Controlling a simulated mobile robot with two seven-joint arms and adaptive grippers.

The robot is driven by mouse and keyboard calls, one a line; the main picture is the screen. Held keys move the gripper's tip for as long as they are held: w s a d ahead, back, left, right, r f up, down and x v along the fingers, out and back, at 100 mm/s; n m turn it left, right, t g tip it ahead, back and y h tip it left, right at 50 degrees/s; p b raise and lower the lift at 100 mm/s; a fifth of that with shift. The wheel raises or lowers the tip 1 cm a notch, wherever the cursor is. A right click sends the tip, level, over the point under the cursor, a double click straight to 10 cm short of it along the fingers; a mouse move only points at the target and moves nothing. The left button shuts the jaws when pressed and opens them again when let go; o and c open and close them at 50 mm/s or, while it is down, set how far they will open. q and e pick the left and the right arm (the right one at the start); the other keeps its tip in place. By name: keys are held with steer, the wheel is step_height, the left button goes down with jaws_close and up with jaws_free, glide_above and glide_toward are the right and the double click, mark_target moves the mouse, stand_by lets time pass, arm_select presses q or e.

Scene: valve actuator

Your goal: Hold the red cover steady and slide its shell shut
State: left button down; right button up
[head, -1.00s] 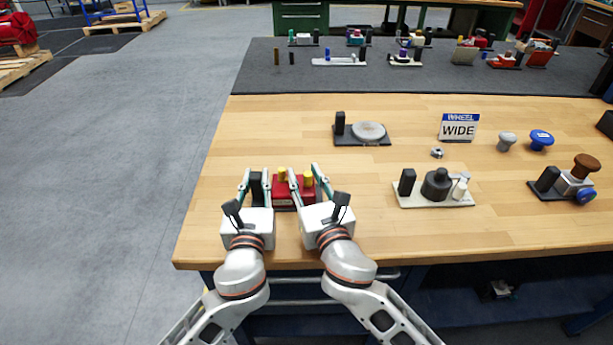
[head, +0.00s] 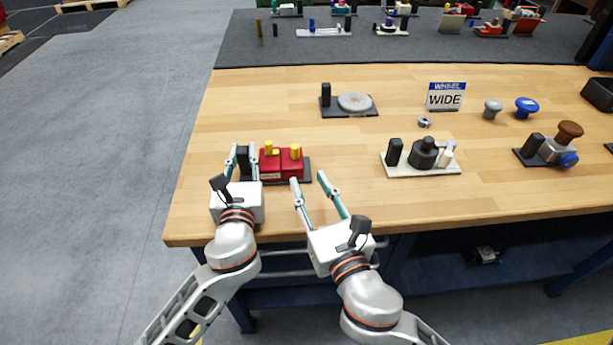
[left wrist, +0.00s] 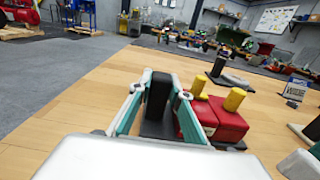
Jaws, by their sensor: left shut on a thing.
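The red cover (head: 270,165) sits on a dark base near the table's front left. It is two red blocks side by side, each with a yellow peg on top; the right block, the shell (head: 292,165), stands against the left one with a seam between. In the left wrist view the cover (left wrist: 205,118) and shell (left wrist: 228,125) show right of my fingers. My left gripper (head: 243,152) is shut on the black post (left wrist: 157,97) at the base's left end. My right gripper (head: 309,180) is open and empty, just in front of the base's right end, apart from the shell.
A black base with a round grey disc (head: 355,102) stands behind. A white base (head: 420,170) with dark parts stands to the right. A WHEEL WIDE sign (head: 445,97), knobs (head: 526,107) and another fixture (head: 553,148) are further right.

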arm_select(q)
steer(key=shift+s+d+f, duration=0.1)
steer(key=shift+d+f, duration=0.05)
steer(key=shift+f, duration=0.25)
steer(key=c, duration=2)
jaws_free()
steer(key=shift+o, duration=1.1)
steer(key=shift+r, duration=0.2)
